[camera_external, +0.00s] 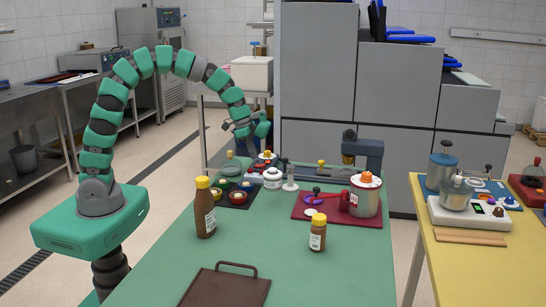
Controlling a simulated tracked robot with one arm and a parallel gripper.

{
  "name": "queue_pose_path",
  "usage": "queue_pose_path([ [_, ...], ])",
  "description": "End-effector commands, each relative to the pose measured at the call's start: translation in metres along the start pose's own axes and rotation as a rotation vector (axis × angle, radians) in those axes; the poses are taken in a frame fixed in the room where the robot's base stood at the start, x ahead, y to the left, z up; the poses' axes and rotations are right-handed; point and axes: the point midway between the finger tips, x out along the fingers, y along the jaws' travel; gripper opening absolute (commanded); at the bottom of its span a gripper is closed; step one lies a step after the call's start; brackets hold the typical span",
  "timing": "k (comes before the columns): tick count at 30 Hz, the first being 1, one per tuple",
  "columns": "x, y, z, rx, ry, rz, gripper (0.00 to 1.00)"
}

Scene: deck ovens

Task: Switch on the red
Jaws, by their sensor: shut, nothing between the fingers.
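A dark red board (310,210) lies on the green table, carrying a silver pot (365,198) with an orange-topped lid, a small red block (344,200) and a purple knob or handle (316,191). Another red unit (527,190) stands at the far right edge on the yellow table and is partly cut off. Which one is "the red" and its switch position cannot be told. My gripper (262,138) is at the end of the arched teal arm, shut and empty, above the back left of the green table, apart from the red board. Its fingers are small and hard to make out.
A brown bottle (205,209), a smaller jar (317,235) and a brown tray (225,289) stand on the green table. A dark tray with small bowls (237,198) and a white pot (272,179) are near the back. The table's front right is clear.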

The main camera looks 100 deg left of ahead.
Motion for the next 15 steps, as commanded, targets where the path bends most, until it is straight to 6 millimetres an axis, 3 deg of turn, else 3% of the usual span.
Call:
queue_pose_path([
  [9,-0.070,-0.001,0.002,-0.001,0.012,-0.007,0.00],
  [15,-0.102,0.000,0.005,-0.001,0.007,-0.004,0.00],
])
